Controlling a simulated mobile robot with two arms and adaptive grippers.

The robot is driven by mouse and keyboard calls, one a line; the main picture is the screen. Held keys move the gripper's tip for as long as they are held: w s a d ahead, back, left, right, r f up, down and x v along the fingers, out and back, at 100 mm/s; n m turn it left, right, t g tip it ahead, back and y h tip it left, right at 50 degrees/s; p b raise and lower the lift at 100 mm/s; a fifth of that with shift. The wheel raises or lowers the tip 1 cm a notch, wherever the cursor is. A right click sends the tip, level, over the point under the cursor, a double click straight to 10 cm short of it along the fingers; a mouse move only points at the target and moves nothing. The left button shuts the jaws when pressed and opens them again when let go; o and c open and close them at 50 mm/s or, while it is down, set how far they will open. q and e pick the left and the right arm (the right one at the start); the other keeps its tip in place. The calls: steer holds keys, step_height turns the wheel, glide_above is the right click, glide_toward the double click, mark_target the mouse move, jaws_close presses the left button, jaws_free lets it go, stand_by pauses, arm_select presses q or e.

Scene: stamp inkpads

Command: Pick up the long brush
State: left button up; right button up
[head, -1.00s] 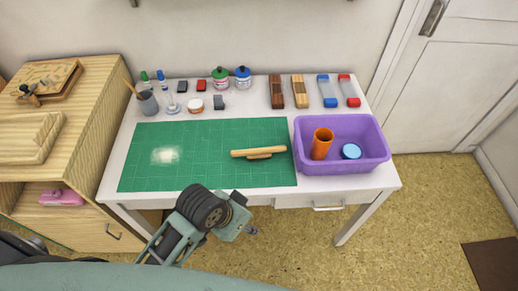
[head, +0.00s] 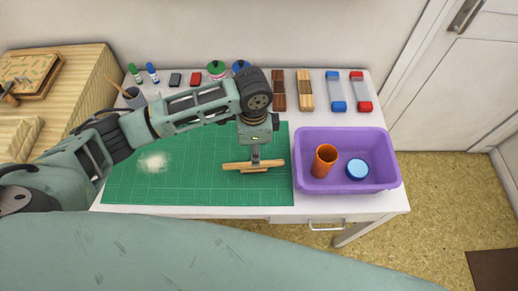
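The long brush (head: 232,167), a light wooden bar with a shorter piece along its lower side, lies roughly left to right on the green cutting mat (head: 200,190). My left arm reaches over the table from the left. My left gripper (head: 255,157) points down at the middle of the brush, with its fingertips at or just above it. The fingers look narrow from here and partly cover the brush, so I cannot tell whether they are closed on it. My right gripper is not in view.
A purple bin (head: 388,182) right of the mat holds an orange cup (head: 324,160) and a blue-lidded round container (head: 357,169). Stamps, jars and inkpads line the table's back. A brush cup (head: 134,97) stands at back left, close to my arm. A pale powdery patch (head: 153,162) marks the mat.

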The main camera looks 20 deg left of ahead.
mark_target(245, 168)
arm_select(q)
steer(key=shift+s+f, duration=0.2)
steer(key=shift+f, duration=0.05)
steer(key=shift+s+f, duration=0.65)
step_height(245, 168, down, 2)
steer(key=shift+w+f+p, duration=0.1)
steer(key=shift+f+p, duration=0.05)
steer(key=shift+p, duration=0.5)
steer(key=shift+w+a+f, duration=0.1)
steer(key=shift+w+f, duration=0.1)
steer(key=shift+f, duration=1.5)
steer(key=shift+c, duration=0.2)
jaws_close()
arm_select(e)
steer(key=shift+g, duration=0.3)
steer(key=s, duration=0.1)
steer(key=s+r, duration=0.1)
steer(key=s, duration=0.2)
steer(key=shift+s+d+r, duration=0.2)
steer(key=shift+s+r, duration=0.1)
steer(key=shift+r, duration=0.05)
